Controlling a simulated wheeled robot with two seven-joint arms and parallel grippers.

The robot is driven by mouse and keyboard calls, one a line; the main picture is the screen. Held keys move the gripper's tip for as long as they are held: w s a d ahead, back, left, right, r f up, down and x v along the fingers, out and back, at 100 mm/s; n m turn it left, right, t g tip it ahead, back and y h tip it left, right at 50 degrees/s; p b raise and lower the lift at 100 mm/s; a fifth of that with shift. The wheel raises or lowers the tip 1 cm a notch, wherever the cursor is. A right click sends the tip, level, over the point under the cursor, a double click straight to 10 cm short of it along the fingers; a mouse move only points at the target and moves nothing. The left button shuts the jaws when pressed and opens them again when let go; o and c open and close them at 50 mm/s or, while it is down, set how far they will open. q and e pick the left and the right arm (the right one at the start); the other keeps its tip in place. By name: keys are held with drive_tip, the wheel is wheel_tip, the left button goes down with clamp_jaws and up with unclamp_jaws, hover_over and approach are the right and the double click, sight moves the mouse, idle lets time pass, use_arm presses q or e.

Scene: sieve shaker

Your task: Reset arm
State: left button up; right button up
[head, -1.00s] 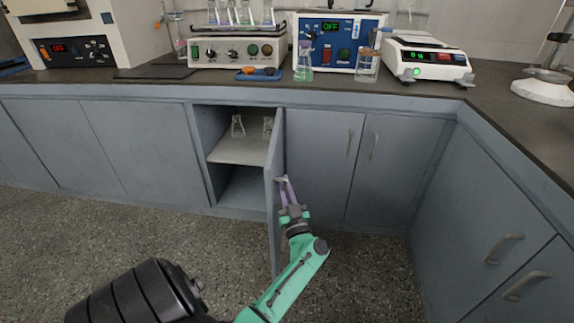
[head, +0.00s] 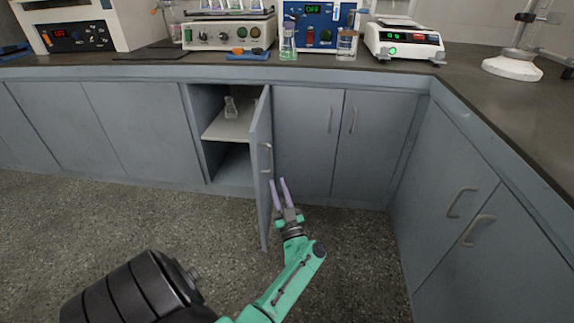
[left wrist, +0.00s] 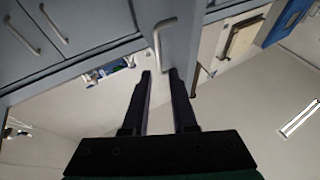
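My left gripper (head: 281,186) is just right of the open cabinet door (head: 261,200), with its two purple fingers spread apart and nothing between them. The door's handle (head: 266,158) is bare, a little above the fingertips in the head view. In the left wrist view the dark fingers (left wrist: 161,80) are apart, with a grey panel and its handle (left wrist: 158,38) beyond them. I cannot tell whether a finger touches the door. My right gripper is not in view.
A flask (head: 231,108) stands on the shelf (head: 228,132) inside the open cabinet. The counter (head: 215,64) above carries instruments, including a white balance (head: 404,42). Closed cabinets (head: 445,200) stand at right. Floor in front is clear.

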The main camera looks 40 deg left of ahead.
use_arm(q)
drive_tip(key=shift+s+d+f, duration=0.2)
drive_tip(key=shift+d, duration=0.2)
drive_tip(key=shift+w, duration=0.15)
